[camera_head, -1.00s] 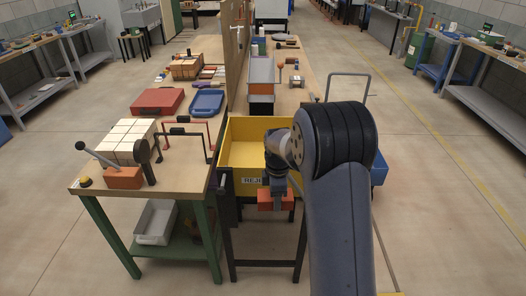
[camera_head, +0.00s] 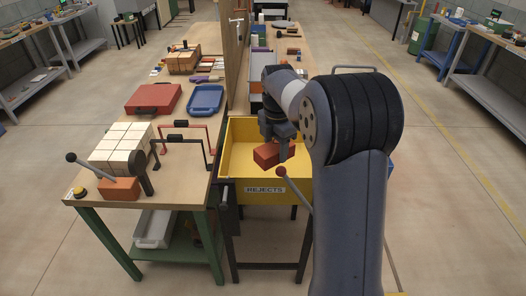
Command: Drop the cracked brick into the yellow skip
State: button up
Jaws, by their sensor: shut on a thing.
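My gripper (camera_head: 276,140) points down and is shut on an orange-red brick (camera_head: 268,155). The brick is slightly turned and appears over the open top of the yellow skip (camera_head: 265,185). Its exact height above the skip floor cannot be told. A crack is too small to make out in this view. The skip carries a "REJECTS" label on its front wall and stands on dark legs. My arm hides the right part of the skip.
A rod with a red knob (camera_head: 281,172) rises before the skip's front wall. Left is a wooden bench (camera_head: 180,190) with pale blocks (camera_head: 122,143), a red case (camera_head: 153,99) and a blue tray (camera_head: 206,98). An upright board (camera_head: 233,60) stands behind the skip.

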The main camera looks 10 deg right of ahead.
aim_at(258, 168)
jog(key=i, duration=1.1)
